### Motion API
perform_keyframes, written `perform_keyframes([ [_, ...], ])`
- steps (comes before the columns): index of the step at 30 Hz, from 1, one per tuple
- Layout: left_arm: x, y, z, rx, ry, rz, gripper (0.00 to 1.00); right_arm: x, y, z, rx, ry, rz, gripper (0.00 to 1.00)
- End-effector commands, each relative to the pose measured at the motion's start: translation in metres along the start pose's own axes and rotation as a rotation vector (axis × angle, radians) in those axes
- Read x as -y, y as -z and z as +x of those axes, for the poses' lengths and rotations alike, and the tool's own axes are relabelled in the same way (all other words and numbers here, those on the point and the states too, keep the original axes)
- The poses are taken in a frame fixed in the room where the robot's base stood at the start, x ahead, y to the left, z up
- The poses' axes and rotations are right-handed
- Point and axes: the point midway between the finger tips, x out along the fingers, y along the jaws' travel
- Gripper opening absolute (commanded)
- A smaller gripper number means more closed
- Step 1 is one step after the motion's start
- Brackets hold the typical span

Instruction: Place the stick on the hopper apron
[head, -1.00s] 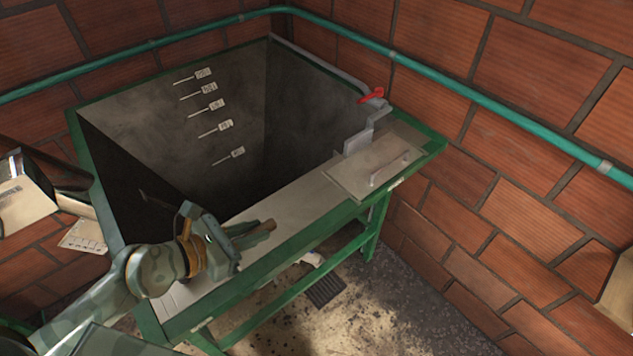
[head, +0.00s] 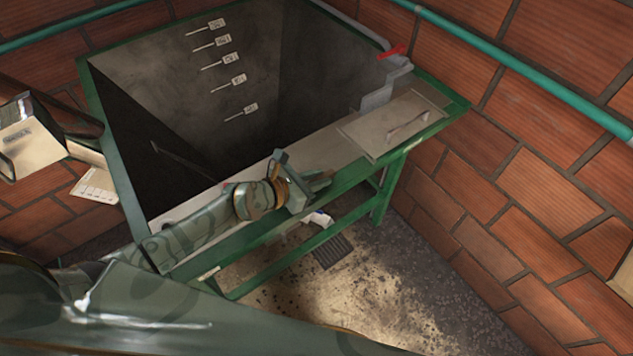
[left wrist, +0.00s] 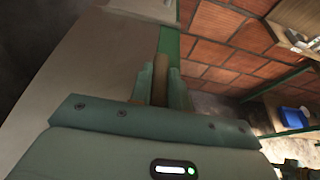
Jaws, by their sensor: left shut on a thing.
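My left gripper (head: 318,182) is shut on the brown stick, over the front edge of the hopper. The stick (left wrist: 160,79) shows between the two fingers in the left wrist view; in the head view it is small and mostly covered by the fingers. The hopper apron (head: 318,150) is the pale flat ledge along the front of the dark, open hopper. It also fills the left of the left wrist view (left wrist: 85,60). I cannot tell whether the stick touches the apron. My right gripper is not in view.
A grey plate with a handle (head: 395,124) lies on the ledge's right part, beside a bracket with a red lever (head: 392,51). The deep hopper opening lies behind the ledge. A green frame (head: 385,200) supports it. Brick walls (head: 560,130) stand close on the right.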

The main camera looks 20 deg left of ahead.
Motion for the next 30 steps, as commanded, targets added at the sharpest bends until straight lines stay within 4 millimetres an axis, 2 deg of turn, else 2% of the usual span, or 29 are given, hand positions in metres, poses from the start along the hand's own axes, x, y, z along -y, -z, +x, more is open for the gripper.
perform_keyframes([
  [12,-0.001,0.007,0.003,0.001,-0.001,0.0,0.0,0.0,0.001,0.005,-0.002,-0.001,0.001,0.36],
  [13,-0.001,0.006,0.002,0.001,-0.001,0.0,0.27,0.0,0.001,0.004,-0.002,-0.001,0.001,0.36],
  [15,-0.001,0.005,0.002,0.001,-0.001,0.0,0.4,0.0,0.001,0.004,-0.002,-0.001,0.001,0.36],
  [25,-0.001,0.001,-0.001,0.001,-0.001,0.0,0.4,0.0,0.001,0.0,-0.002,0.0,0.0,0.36],
  [30,0.0,0.003,-0.03,-0.003,-0.001,0.0,0.4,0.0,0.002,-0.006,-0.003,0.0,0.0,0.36],
])
